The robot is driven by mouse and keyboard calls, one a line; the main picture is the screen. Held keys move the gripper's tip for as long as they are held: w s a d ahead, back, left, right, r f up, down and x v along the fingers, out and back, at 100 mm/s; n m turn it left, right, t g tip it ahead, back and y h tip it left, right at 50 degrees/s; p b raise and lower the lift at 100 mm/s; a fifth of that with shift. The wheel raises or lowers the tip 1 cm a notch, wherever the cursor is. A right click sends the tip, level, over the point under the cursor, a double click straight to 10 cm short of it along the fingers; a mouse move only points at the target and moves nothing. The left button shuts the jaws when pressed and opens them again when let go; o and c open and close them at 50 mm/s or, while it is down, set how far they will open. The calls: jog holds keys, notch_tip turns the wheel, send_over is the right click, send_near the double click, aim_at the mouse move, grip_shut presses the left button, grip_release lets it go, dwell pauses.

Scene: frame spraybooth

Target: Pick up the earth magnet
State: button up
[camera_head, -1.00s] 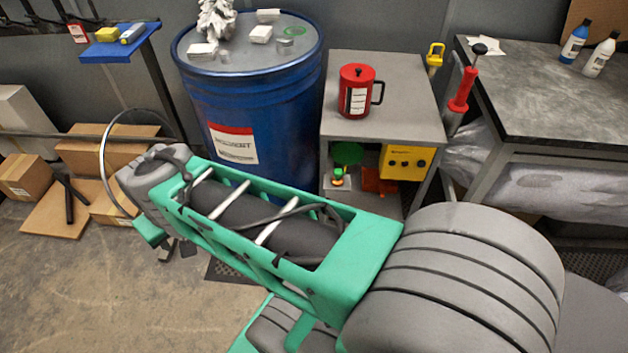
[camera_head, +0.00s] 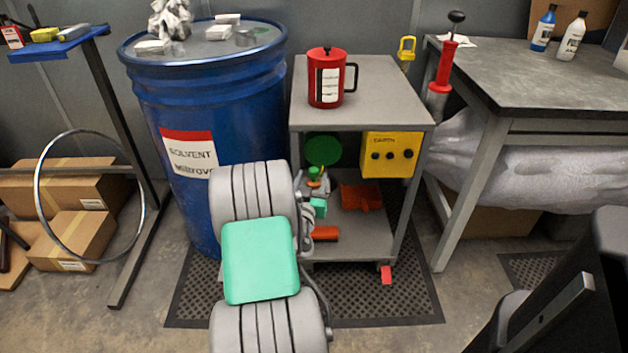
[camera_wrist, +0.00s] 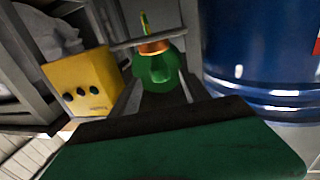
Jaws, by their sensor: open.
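I take the earth magnet (camera_head: 314,173) to be the small green piece with an orange collar and a yellow-green stem on the cart's lower shelf. In the wrist view a green body with an orange collar and striped stem (camera_wrist: 154,47) shows just beyond my fingers. My gripper (camera_wrist: 160,82) is open, its grey fingers on either side of the green body in that view. I cannot tell whether they touch it. In the head view my arm hides part of the shelf and most of my gripper.
The grey cart (camera_head: 365,108) carries a red mug (camera_head: 326,82) on top. A yellow box (camera_head: 391,154) hangs beneath its top at the right. A green disc (camera_head: 323,149) and orange pieces (camera_head: 361,197) are inside. A blue drum (camera_head: 190,105) stands left, a workbench (camera_head: 540,85) right.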

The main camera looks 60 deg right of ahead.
aim_at(313, 174)
jog(key=x, duration=0.4)
jog(key=shift+r, duration=0.1)
jog(key=shift+c, duration=0.4)
grip_shut()
jog(key=shift+w, duration=0.1)
